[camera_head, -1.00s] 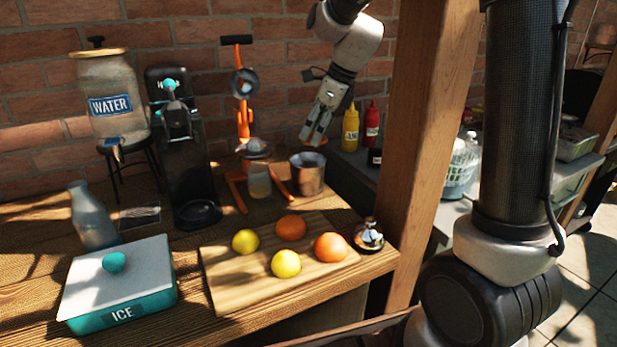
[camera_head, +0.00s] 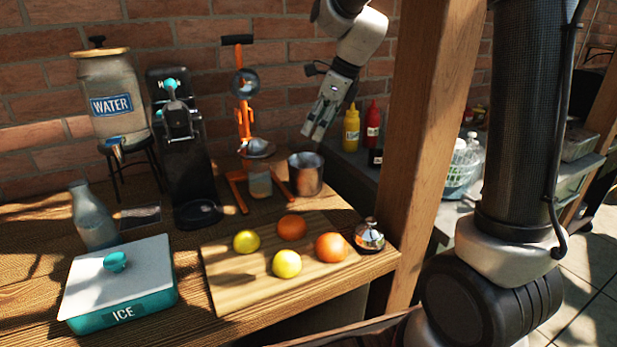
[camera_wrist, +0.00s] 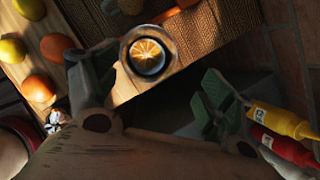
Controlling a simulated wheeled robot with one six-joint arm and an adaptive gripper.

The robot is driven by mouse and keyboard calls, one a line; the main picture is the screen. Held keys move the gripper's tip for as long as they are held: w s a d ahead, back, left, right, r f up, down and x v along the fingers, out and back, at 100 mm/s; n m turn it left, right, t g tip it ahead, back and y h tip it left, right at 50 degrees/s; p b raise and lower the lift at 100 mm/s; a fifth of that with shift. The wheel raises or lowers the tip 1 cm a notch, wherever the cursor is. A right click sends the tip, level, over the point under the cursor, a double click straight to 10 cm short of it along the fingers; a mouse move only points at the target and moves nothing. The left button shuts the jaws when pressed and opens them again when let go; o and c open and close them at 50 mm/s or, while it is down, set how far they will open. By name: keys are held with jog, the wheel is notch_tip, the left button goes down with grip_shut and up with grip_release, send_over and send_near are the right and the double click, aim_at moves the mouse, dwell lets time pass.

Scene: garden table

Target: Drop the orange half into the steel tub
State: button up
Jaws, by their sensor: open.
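The steel tub (camera_head: 306,181) stands on the wooden table, right of the orange-handled juicer. In the wrist view the tub (camera_wrist: 172,68) is seen from above, and the orange half (camera_wrist: 147,56) lies inside it with its cut face showing. The head view does not show the half inside. My gripper (camera_head: 317,132) is above the tub, a little to its right, tilted downward. In the wrist view its fingers (camera_wrist: 152,90) are spread wide apart with nothing between them.
The juicer (camera_head: 243,120) stands close left of the tub. A cutting board (camera_head: 225,270) with whole oranges and lemons lies in front. Mustard (camera_head: 351,129) and ketchup (camera_head: 372,126) bottles stand to the right, near a wooden post (camera_head: 425,150).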

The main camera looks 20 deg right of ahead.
jog(key=v, duration=1)
jog(key=shift+s+r, duration=0.1)
jog(key=shift+s, duration=0.05)
